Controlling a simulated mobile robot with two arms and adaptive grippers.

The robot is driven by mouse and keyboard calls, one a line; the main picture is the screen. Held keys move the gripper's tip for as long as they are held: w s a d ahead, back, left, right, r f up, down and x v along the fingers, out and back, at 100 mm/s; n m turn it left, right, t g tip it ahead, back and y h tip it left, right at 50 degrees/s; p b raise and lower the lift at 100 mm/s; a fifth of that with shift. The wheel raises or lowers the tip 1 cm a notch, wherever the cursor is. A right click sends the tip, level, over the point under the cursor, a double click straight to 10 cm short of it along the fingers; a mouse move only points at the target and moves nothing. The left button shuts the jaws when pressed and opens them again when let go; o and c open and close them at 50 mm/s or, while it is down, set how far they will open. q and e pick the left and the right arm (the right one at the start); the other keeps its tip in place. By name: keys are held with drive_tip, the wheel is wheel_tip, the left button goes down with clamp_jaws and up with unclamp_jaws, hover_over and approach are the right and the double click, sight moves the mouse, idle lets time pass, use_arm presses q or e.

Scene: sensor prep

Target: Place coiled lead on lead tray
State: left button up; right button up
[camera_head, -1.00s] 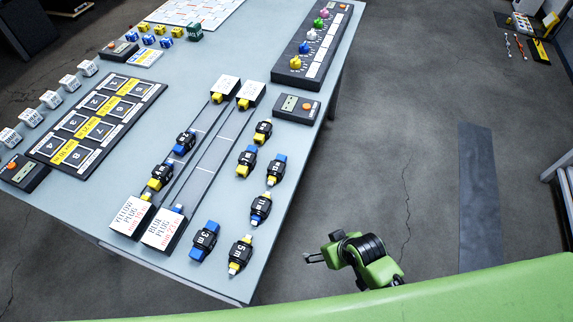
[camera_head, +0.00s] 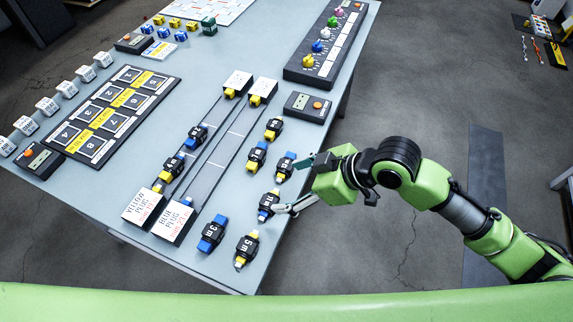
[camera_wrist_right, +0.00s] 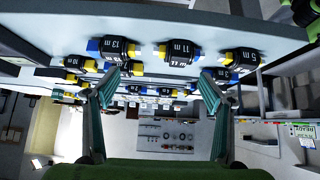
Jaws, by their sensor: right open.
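Several black coiled leads with blue, yellow or white plug ends lie on the table's right part, among them one marked 11 m (camera_head: 267,206), one marked 5 m (camera_head: 246,250) and one marked 3 m (camera_head: 212,234). Two more leads (camera_head: 197,137) (camera_head: 173,167) lie in the left lane of a two-lane rail strip (camera_head: 224,150), possibly the lead tray. My right gripper (camera_head: 294,186) is open and empty at the table's right edge, close by the 11 m lead. In the right wrist view, the 11 m lead (camera_wrist_right: 180,53) shows beyond the open fingers (camera_wrist_right: 160,90). My left gripper is out of view.
Signs for yellow plug (camera_head: 143,207) and blue plug (camera_head: 174,222) stand at the lanes' near ends. A numbered board (camera_head: 117,110) lies left, a knob panel (camera_head: 322,50) at the back right.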

approach(286, 163)
drive_tip(key=x, duration=0.4)
drive_tip(key=shift+w+a+r, duration=0.15)
drive_tip(key=shift+w, duration=0.15)
drive_tip(key=shift+d+f+p+x, duration=0.1)
drive_tip(key=shift+p+x, duration=0.3)
drive_tip(key=shift+x, duration=1.15)
drive_tip(key=shift+d+f+p+x, duration=0.15)
drive_tip(key=shift+p+x, duration=0.2)
drive_tip(key=shift+x, duration=1.2)
drive_tip(key=shift+s, duration=0.25)
drive_tip(key=shift+c, duration=0.4)
drive_tip(key=c, duration=1.2)
drive_tip(key=shift+r, duration=0.1)
drive_tip(key=shift+c, duration=0.2)
